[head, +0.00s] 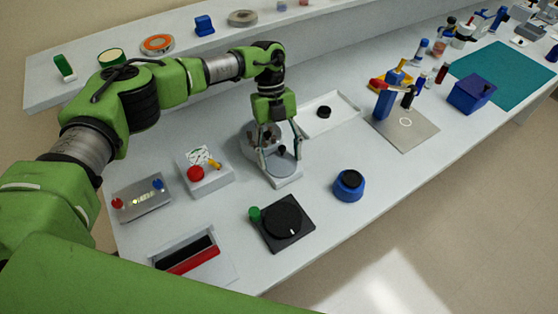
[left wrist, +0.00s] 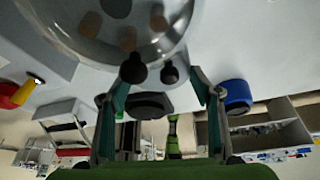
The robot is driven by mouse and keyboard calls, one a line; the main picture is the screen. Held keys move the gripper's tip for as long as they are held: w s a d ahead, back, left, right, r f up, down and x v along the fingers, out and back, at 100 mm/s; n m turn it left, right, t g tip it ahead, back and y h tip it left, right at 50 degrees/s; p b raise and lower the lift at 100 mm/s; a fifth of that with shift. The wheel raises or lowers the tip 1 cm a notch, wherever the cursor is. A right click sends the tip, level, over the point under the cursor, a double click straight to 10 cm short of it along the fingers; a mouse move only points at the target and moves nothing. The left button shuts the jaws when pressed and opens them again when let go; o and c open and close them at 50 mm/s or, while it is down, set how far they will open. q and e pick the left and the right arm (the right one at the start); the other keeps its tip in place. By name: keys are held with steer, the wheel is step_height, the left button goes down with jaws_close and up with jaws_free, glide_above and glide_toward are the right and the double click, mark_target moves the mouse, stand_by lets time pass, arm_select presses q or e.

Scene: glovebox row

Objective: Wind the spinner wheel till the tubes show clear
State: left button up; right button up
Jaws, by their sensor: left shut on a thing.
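The spinner (head: 284,178) is a pale grey device on the bench, left of the middle in the head view. In the left wrist view its clear round wheel (left wrist: 105,55) fills the top, with several brownish tubes (left wrist: 128,39) inside, blurred through the clear wall. My left gripper (head: 280,148) reaches down onto the spinner from above. In the left wrist view its dark fingertips (left wrist: 152,71) are close together at the wheel's edge, shut on part of the spinner wheel. The exact part between them is hidden. My right gripper is not in view.
A shelf (head: 130,72) runs behind. Bare bench lies between the spinner and the blue knob.

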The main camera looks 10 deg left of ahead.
arm_select(q)
steer(key=shift+d+f+m+y+b, duration=0.15)
steer(key=shift+m+y+b, duration=0.15)
steer(key=shift+m+b, duration=0.65)
steer(key=o, duration=1.1)
steer(key=shift+r, duration=0.25)
steer(key=v, duration=1.1)
steer(key=shift+w+r, duration=0.3)
steer(key=shift+w, duration=0.05)
